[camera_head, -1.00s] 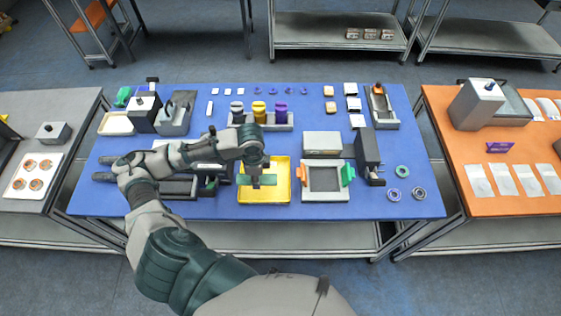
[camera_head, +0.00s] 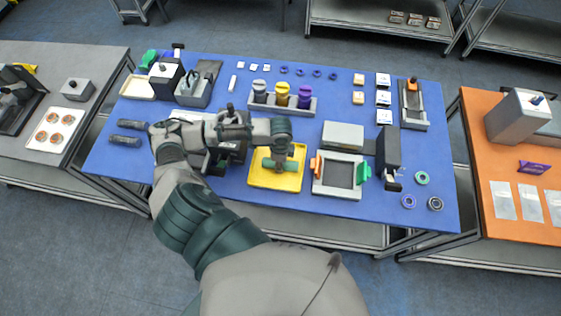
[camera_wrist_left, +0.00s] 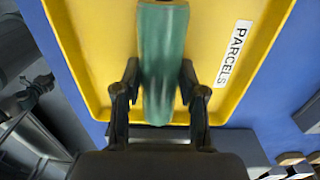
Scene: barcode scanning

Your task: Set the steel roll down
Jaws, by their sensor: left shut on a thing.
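My left gripper (camera_head: 279,160) is over the yellow tray (camera_head: 253,181), fingers pointing down. In the left wrist view the gripper (camera_wrist_left: 160,82) is shut on a long teal-green roll (camera_wrist_left: 163,50), one finger on each side. The roll also shows in the head view (camera_head: 286,167), lying level over the tray's middle. I cannot tell whether it touches the tray floor. The tray, which also shows in the left wrist view (camera_wrist_left: 95,50), bears a white label (camera_wrist_left: 233,53) reading PARCELS. No plainly steel-coloured roll shows in the gripper. My right gripper is not in view.
A grey-framed fixture (camera_head: 340,192) with orange and green clips stands just right of the tray. A rack (camera_head: 266,105) with silver, yellow and purple pieces stands behind. Bare blue tabletop (camera_head: 300,207) lies in front.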

